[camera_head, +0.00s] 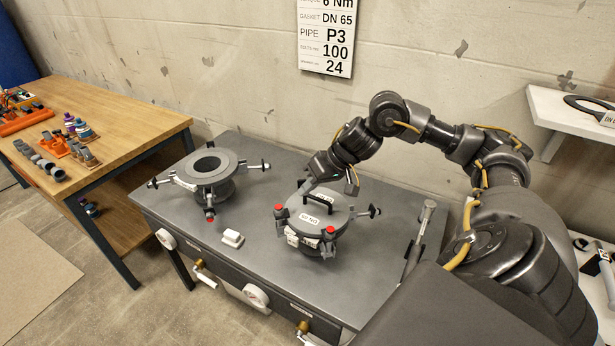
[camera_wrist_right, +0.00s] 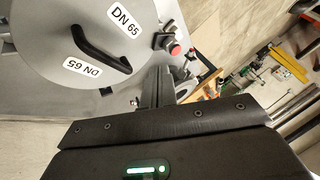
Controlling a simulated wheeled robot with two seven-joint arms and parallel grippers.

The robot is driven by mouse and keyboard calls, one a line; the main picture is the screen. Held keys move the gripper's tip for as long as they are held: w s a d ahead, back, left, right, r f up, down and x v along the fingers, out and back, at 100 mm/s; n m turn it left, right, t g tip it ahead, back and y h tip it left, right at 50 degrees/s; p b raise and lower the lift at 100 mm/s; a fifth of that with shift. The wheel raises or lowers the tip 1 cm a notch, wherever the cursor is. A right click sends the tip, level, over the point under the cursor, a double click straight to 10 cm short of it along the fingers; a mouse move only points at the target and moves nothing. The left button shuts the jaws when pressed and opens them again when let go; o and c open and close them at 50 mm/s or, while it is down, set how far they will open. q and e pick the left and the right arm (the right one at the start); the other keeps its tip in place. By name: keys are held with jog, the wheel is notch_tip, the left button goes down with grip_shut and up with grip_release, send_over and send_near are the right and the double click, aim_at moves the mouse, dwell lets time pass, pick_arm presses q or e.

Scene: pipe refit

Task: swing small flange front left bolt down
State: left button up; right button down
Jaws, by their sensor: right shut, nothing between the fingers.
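The lidded flange (camera_head: 318,243) stands on the grey bench, with a round grey lid (camera_head: 335,207) marked DN 65 and a black handle (camera_wrist_right: 100,50). A red-tipped bolt (camera_head: 279,208) is at its left edge; one red-tipped bolt (camera_wrist_right: 177,50) also shows in the right wrist view, just beyond my fingers. Another red-tipped bolt (camera_head: 330,230) is at the front, and a dark bolt (camera_head: 373,211) sticks out to the right. My right gripper (camera_wrist_right: 158,72) is shut and empty, close beside the lid's rim. In the head view its fingertips are hard to make out. My left gripper is out of view.
An open flange (camera_head: 210,168) with bolts splayed outward stands at the left of the bench (camera_head: 250,250). A small white block (camera_head: 232,238) lies between them. A wooden table (camera_head: 130,118) holds fittings.

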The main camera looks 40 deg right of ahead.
aim_at(285, 209)
jog(key=x, duration=0.7)
jog(key=shift+d, duration=0.1)
